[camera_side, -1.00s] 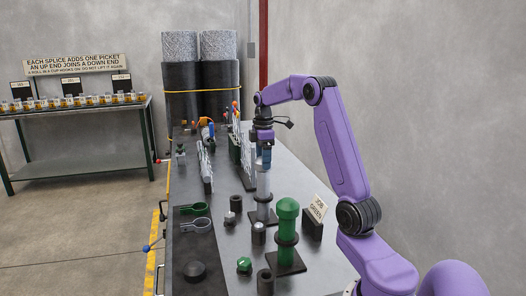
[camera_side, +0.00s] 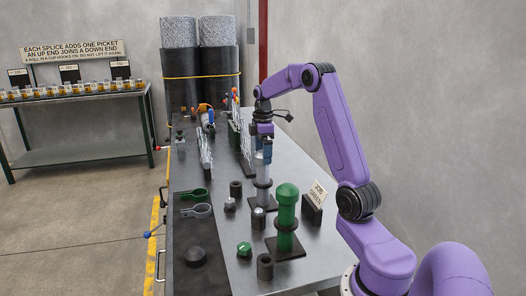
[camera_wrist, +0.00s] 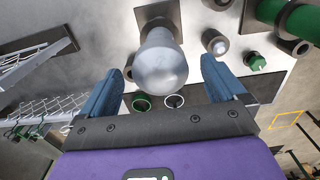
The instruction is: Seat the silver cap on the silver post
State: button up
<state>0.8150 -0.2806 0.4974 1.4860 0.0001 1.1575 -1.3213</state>
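The silver post (camera_side: 263,190) stands upright on a dark base plate on the bench, with a dark ring around it. A rounded silver cap (camera_wrist: 160,68) appears at its top in the wrist view; the join with the post is hidden behind the cap. My gripper (camera_wrist: 158,85) is open, its blue fingers on both sides of the cap, with a visible gap at each. In the side view my gripper (camera_side: 264,150) is directly over the post and partly hides its top.
A green post with a green domed cap (camera_side: 287,194) stands just in front, beside a job card (camera_side: 318,190). Short dark and silver cylinders (camera_side: 258,219), a green knob (camera_side: 243,248) and two ring clamps (camera_side: 196,211) lie nearby. White mesh panels (camera_side: 205,152) stand behind.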

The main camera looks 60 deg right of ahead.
jog(key=shift+r, duration=0.1)
notch_tip(320, 180, up, 17)
dwell(0.8)
jog(key=shift+r, duration=0.1)
jog(key=s+a+f+n, duration=0.1)
jog(key=a+f, duration=0.1)
jog(key=a, duration=0.8)
jog(key=s+a+f, duration=0.2)
jog(key=a+f, duration=0.1)
jog(key=a, duration=0.7)
jog(key=s+a+f+n, duration=0.1)
jog(key=a+f, duration=0.1)
jog(key=a, duration=0.8)
jog(key=s+a+f, duration=0.5)
jog(key=s+a, duration=0.2)
jog(key=s, duration=0.4)
jog(key=s+f, duration=0.3)
jog(key=s, duration=0.4)
jog(key=s+f+n, duration=0.1)
jog(key=s+f, duration=0.2)
jog(key=s, duration=0.4)
jog(key=shift+d+f+n, duration=0.25)
jog(key=shift+d+n, duration=0.05)
